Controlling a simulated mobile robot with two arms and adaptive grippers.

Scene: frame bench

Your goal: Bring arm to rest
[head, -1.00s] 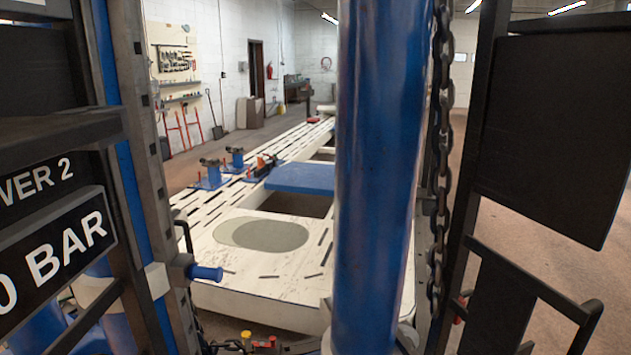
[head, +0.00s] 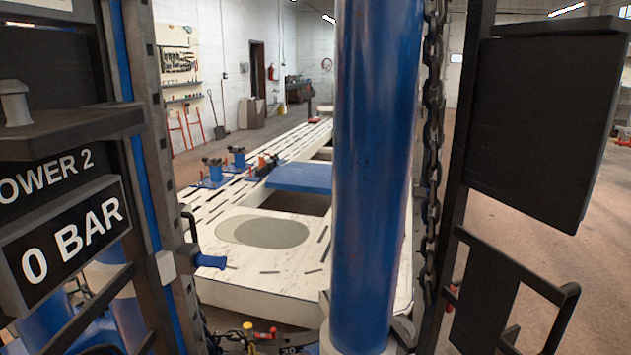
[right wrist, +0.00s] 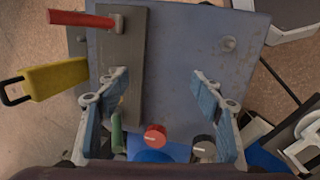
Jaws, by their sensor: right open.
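My right gripper (right wrist: 162,90) is open in the right wrist view, its two blue-padded fingers wide apart with nothing held between them. It is over a worn blue-grey panel (right wrist: 185,70). A dark plate (right wrist: 128,35) with a red handle (right wrist: 80,18) lies along the left of that panel. A red knob (right wrist: 155,137), a black knob (right wrist: 204,148) and a green lever (right wrist: 117,133) show low between the fingers. I cannot tell whether a finger touches anything. Neither gripper shows in the head view, and my left one is unseen.
A thick blue column (head: 375,180) and a chain (head: 432,150) stand close in front. A "0 BAR" display (head: 70,245) is at left, a black panel (head: 545,125) at right. A long white frame bench (head: 255,285) lies behind. Floor (head: 560,235) is open at right.

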